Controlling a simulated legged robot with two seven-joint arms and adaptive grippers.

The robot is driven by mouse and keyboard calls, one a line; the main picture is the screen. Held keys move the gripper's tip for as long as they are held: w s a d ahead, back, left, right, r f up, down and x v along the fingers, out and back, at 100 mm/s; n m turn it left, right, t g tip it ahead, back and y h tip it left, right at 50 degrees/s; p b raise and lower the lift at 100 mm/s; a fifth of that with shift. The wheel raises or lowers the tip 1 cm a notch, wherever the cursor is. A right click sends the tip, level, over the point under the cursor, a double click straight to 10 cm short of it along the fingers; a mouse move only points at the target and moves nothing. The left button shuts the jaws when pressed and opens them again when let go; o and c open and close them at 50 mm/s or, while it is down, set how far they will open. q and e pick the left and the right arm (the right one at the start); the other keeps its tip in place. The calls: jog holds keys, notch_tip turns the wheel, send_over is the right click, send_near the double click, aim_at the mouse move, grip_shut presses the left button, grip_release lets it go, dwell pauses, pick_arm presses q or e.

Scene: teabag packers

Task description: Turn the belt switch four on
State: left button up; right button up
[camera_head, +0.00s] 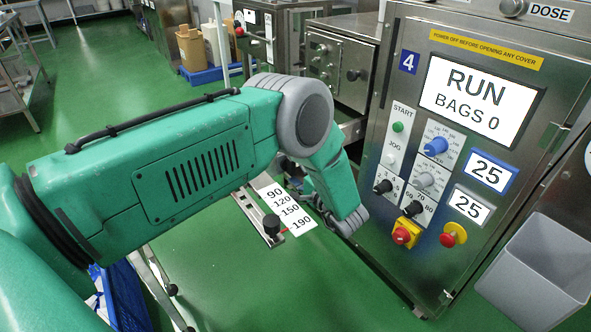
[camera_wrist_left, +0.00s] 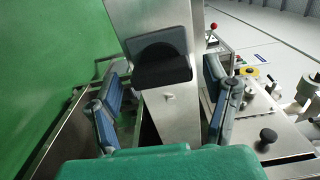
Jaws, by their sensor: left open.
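The machine marked 4 has a steel control panel (camera_head: 455,135) at the right of the head view. Its screen (camera_head: 477,100) reads RUN, BAGS 0. The panel carries a green start button (camera_head: 398,127), a blue dial (camera_head: 436,146), black knobs (camera_head: 413,209), a red switch on a yellow plate (camera_head: 402,234) and a red emergency button (camera_head: 449,238). No label tells me which is the belt switch. My left gripper (camera_head: 349,221) is low, left of the panel. In the left wrist view it (camera_wrist_left: 163,90) is open, fingers either side of a steel post (camera_wrist_left: 175,115) bearing a black block (camera_wrist_left: 158,60); contact is unclear.
A grey bin (camera_head: 535,270) hangs at the panel's lower right. A scale plate (camera_head: 286,208) marked 90 to 190 with a black knob (camera_head: 271,224) lies beneath my left arm. Another machine (camera_head: 270,25) stands behind. Green floor (camera_head: 120,75) is open at the left.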

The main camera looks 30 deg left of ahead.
pick_arm(q)
jog(key=v, duration=1.2)
jog(key=shift+w+f, duration=0.1)
